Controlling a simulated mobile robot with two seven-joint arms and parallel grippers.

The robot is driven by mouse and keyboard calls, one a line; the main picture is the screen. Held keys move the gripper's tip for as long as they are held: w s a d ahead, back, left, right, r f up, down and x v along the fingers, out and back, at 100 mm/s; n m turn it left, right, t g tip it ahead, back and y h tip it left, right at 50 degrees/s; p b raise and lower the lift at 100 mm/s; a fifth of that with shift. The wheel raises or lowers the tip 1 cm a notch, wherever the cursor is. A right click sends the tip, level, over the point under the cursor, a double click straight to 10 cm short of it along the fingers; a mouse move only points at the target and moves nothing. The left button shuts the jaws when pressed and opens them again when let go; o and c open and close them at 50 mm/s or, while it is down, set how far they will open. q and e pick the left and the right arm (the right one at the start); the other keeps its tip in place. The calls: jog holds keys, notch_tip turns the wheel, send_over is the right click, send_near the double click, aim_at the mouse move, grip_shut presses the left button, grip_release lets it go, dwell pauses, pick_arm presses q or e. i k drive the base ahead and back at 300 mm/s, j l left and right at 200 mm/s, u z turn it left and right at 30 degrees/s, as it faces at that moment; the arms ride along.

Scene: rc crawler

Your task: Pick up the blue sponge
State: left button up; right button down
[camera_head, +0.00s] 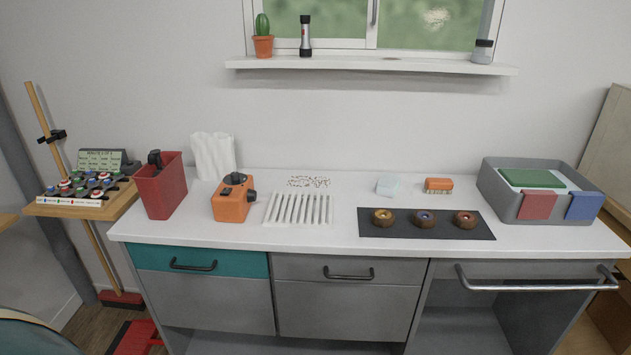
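Neither of my grippers shows in the head view.
A dark mat (374,229) with three brown wheels lies in front. A white slotted rack (299,209) and orange box (232,199) stand left; a grey bin (509,205) stands right. A window shelf (365,65) overhangs behind.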

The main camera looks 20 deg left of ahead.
aim_at(388, 185)
jog(key=u, duration=0.35)
jog(key=i+j, duration=0.3)
jog(key=i+j+z, duration=0.55)
jog(key=z, duration=0.25)
jog(key=j, duration=0.1)
